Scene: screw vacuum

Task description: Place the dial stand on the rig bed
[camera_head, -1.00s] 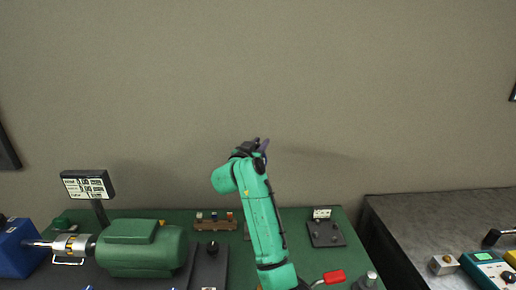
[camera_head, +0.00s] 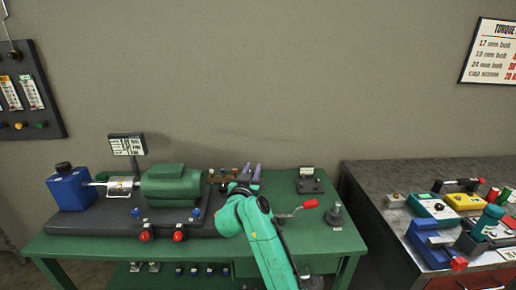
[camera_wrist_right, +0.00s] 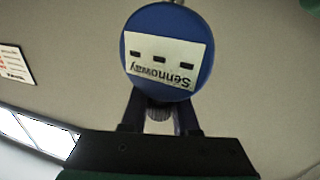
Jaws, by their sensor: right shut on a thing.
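In the right wrist view, a blue round face with a white label (camera_wrist_right: 166,55) stands between the fingers of my right gripper (camera_wrist_right: 160,118). A grey ribbed stem shows below it; this seems to be the dial stand. The held piece cannot be made out there. The rig bed (camera_head: 110,218) is the long dark base under the blue block and green motor (camera_head: 174,186). My left gripper is out of view.
A red-handled crank (camera_head: 300,208) and a grey post on a round foot (camera_head: 335,214) are right of my arm. A dark plate (camera_head: 308,181) lies behind them. Red knobs (camera_head: 146,234) stick out at the bed's front. A grey bench (camera_head: 375,180) with tools stands right.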

